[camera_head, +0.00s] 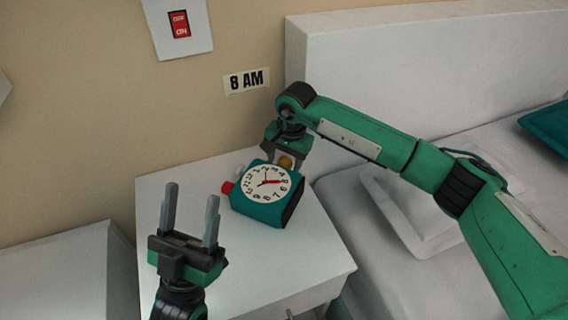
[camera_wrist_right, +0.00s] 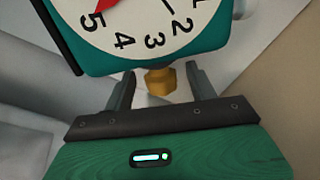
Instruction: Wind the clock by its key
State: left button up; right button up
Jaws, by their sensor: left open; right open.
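The teal clock (camera_head: 266,212) stands on the white nightstand, its white dial with red and dark hands facing up toward the head camera. A gold key (camera_wrist_right: 158,80) sticks out of the clock's side; it also shows in the head view (camera_head: 285,161). My right gripper (camera_wrist_right: 161,84) is open, with one finger on each side of the key and visible gaps between. In the head view my right gripper (camera_head: 286,160) is at the clock's far right edge. My left gripper (camera_head: 192,195) is open and empty, fingers up, left of the clock and apart from it.
The nightstand (camera_head: 170,210) top is mostly clear around the clock. A red knob (camera_head: 227,187) is at the clock's left side. The bed (camera_head: 350,215) stands right. The wall has a red switch (camera_head: 180,24) and an "8 AM" sign (camera_head: 246,81).

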jog(key=shift+f, duration=0.3)
jog(key=c, duration=1)
